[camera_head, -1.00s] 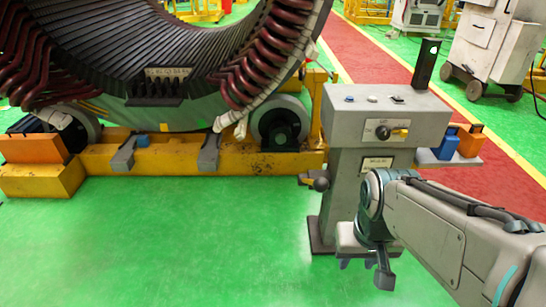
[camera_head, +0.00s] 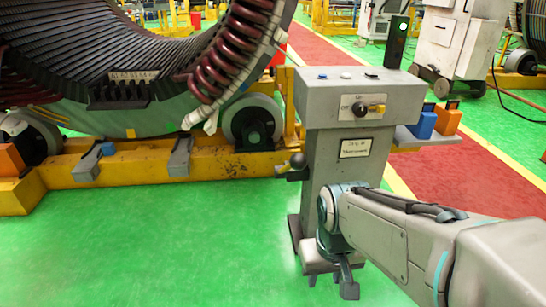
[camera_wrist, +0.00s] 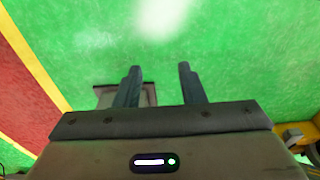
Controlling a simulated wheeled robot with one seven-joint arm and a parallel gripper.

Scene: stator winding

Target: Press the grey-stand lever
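The grey stand (camera_head: 345,150) stands upright right of centre in the head view. It has a sloped top panel with a knob and a label on its front. Its lever (camera_head: 297,161), a short dark arm with a round dark knob, sticks out on the stand's left side. My gripper (camera_head: 331,284) hangs low in front of the stand's foot, well below the lever and apart from it. In the wrist view my gripper (camera_wrist: 160,82) points at the green floor, its two fingers apart with nothing between them. The lever does not show in the wrist view.
The large stator (camera_head: 130,95) rests on rollers over a yellow base frame (camera_head: 200,163) at left. A side shelf with blue and orange blocks (camera_head: 448,118) is on the stand's right. A lamp post (camera_head: 397,42) shows green. Green floor (camera_head: 150,250) is free at front left.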

